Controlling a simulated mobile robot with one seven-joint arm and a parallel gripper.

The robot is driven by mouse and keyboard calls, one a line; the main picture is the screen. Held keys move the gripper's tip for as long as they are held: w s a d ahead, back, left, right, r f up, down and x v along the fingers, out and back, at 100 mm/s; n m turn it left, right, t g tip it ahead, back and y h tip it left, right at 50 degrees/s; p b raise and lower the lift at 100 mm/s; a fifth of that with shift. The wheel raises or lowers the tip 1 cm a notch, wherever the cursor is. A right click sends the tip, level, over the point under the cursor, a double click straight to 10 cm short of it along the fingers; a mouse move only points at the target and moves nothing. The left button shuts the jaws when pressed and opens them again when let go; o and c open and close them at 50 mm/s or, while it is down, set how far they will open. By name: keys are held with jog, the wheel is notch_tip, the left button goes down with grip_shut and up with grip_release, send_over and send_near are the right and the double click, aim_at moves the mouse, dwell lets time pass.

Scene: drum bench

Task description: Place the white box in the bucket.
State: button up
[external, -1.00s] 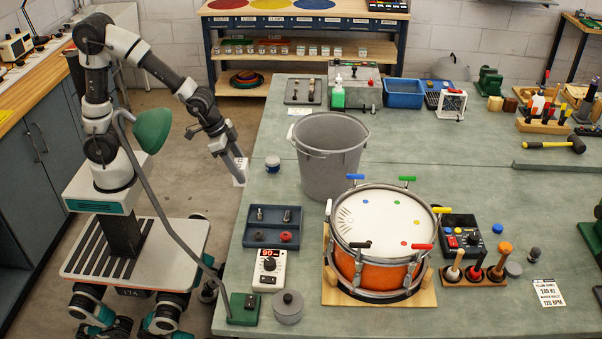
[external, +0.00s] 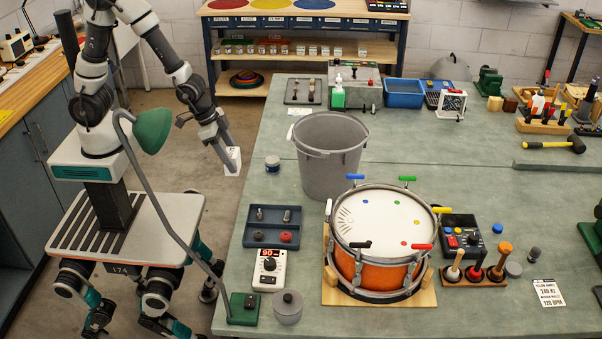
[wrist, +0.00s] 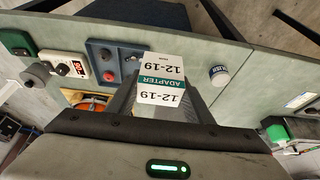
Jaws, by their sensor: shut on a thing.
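The white box (external: 233,161) is held at the end of my gripper (external: 229,150), just off the left edge of the bench. In the wrist view the white box (wrist: 162,80) shows a green band reading "ADAPTER" and the number 12-19. My gripper (wrist: 160,108) is shut on it. The grey bucket (external: 331,160) stands upright on the bench, to the right of the box and apart from it. Its open rim faces up; its floor is hidden in the external view.
A small blue-and-white jar (external: 272,164) stands between the box and the bucket. A drum (external: 378,243) is in front of the bucket. A blue tray (external: 272,227) and a metronome box (external: 269,269) lie at the front left. A green lamp (external: 152,131) stands near my arm.

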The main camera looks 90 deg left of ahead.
jog(key=shift+w+a+f+b, duration=0.1)
jog(key=shift+w+f+b, duration=0.15)
jog(key=shift+f+b, duration=0.15)
jog(key=w+a+f+n+b, duration=0.1)
jog(key=w+a+b, duration=0.3)
jog(key=w+b, duration=0.5)
jog(key=f+b, duration=0.1)
jog(key=b, duration=0.3)
jog(key=shift+w+a+f, duration=0.15)
jog(key=shift+f, duration=0.15)
notch_tip(320, 180, down, 10)
jog(key=shift+r+b, duration=0.2)
jog(key=shift+b, duration=0.7)
